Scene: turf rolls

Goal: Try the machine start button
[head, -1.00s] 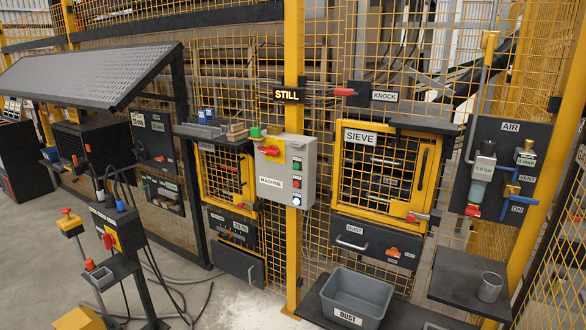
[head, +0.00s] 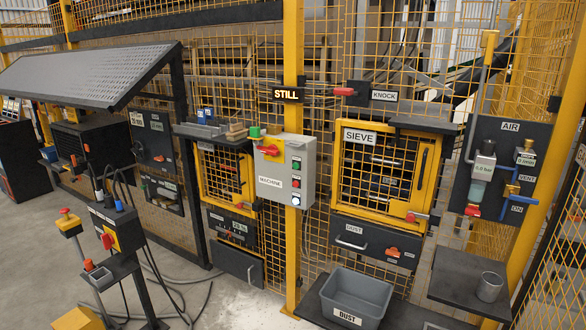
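The grey machine control box (head: 285,172), labelled MACHINE, is fixed to a yellow post in the middle of the head view. On its right side are a green button (head: 297,165), a red button (head: 296,183) and a whitish button (head: 296,200) in a column. A red rotary handle (head: 268,150) on a yellow plate sits at its upper left. A sign (head: 286,95) above the box reads STILL. Neither of my grippers is in view.
A yellow-framed SIEVE door (head: 385,127) and a dust drawer (head: 372,240) are right of the box. A grey DUST bin (head: 355,296) stands below. An AIR panel (head: 510,127) is at right. A small pedestal panel (head: 117,225) stands front left. Grey floor is open at left.

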